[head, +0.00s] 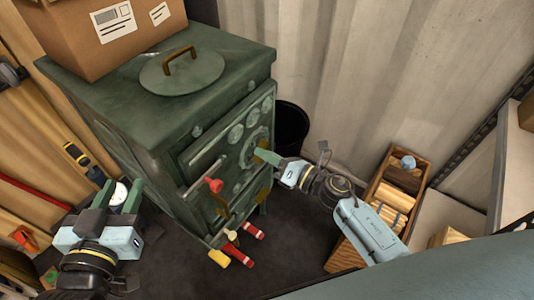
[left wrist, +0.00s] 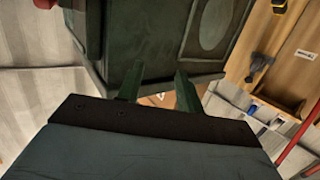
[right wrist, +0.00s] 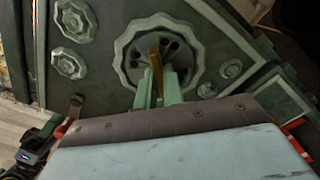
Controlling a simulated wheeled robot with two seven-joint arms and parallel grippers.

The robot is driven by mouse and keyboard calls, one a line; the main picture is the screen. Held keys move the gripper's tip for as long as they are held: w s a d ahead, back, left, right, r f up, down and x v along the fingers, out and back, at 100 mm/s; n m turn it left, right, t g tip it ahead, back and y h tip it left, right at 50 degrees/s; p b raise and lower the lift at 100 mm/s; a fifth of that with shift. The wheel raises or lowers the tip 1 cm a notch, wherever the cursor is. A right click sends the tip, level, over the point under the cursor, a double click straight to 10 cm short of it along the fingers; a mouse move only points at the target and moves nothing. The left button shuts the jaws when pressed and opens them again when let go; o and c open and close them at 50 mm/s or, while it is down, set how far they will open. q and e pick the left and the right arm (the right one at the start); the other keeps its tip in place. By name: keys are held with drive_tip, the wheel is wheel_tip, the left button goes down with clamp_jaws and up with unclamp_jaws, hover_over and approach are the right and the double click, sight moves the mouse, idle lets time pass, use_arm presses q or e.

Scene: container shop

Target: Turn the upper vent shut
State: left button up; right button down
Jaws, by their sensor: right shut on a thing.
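The dark green stove (head: 135,110) stands in the middle. The upper vent is a round, scalloped plate with dark holes on its front, seen in the right wrist view (right wrist: 128,48); in the head view it is partly hidden by my right gripper (head: 270,158). A brass tab (right wrist: 155,62) sticks out from the vent. My right gripper (right wrist: 160,88) is shut on this tab, which stands near upright in the right wrist view. My left gripper (head: 120,194) is open and empty, left of the stove; its spread fingers show in the left wrist view (left wrist: 158,88).
A cardboard box (head: 105,30) and a round lid with a brass handle (head: 182,72) are on the stove top. A red-knobbed lever (head: 214,185) juts from its front. Red-handled tools (head: 230,250) lie on the floor. A wooden crate (head: 385,200) and black bucket (head: 292,125) stand right.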

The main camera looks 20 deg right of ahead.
use_arm(q)
drive_tip(key=s+a+f+g+y+p, duration=0.2)
drive_tip(key=s+a+f+g, duration=0.1)
drive_tip(key=s+f+g, duration=0.3)
drive_tip(key=s+a+f+g+y+p, duration=0.2)
drive_tip(key=s+a+f+g+p, duration=0.1)
drive_tip(key=s+f+g, duration=0.3)
drive_tip(key=shift+s+a+f+n, duration=0.4)
drive_tip(key=shift+a+f, duration=0.1)
drive_tip(key=shift+f, duration=0.75)
use_arm(e)
drive_tip(key=shift+m, duration=4.6)
use_arm(q)
drive_tip(key=shift+w, duration=0.1)
use_arm(e)
drive_tip(key=c, duration=1.5)
unclamp_jaws()
